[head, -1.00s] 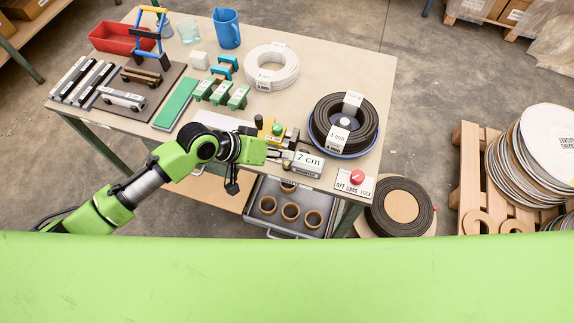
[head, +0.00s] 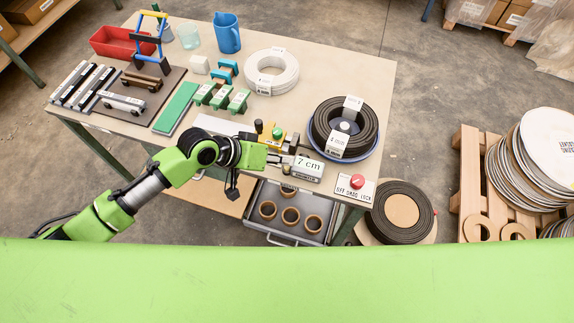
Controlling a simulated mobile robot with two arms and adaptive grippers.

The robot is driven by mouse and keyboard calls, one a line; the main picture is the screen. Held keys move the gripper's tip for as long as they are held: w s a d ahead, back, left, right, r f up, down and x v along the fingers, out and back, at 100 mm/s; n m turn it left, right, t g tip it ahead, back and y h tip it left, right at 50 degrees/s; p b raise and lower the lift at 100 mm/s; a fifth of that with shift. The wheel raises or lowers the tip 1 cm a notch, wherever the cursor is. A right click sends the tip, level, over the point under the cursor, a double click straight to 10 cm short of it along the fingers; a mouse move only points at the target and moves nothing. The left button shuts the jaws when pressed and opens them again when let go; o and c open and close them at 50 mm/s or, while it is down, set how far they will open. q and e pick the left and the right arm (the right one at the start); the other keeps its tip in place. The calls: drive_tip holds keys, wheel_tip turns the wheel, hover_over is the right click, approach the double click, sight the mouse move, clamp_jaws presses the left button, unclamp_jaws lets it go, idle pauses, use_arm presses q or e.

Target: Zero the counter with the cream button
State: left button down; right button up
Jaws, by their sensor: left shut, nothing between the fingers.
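The counter (head: 308,168) is a small grey box with a white face reading "7 cm", at the front edge of the bench. My left gripper (head: 286,160) is shut and empty, at the counter's left end. I cannot tell whether its tips touch the counter. The cream button cannot be made out; it may be hidden by the gripper or too small to see. My right gripper is not in view.
Behind my left gripper stands a yellow device with a green button (head: 277,133). A black coil (head: 368,132) lies on a blue plate to the right. A red knob (head: 357,181) sits on a labelled plate at the front right corner. An open drawer (head: 262,227) with several rings is below.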

use_arm(q)
drive_tip(key=shift+f, duration=0.1)
idle(0.4)
drive_tip(key=shift+f, duration=0.3)
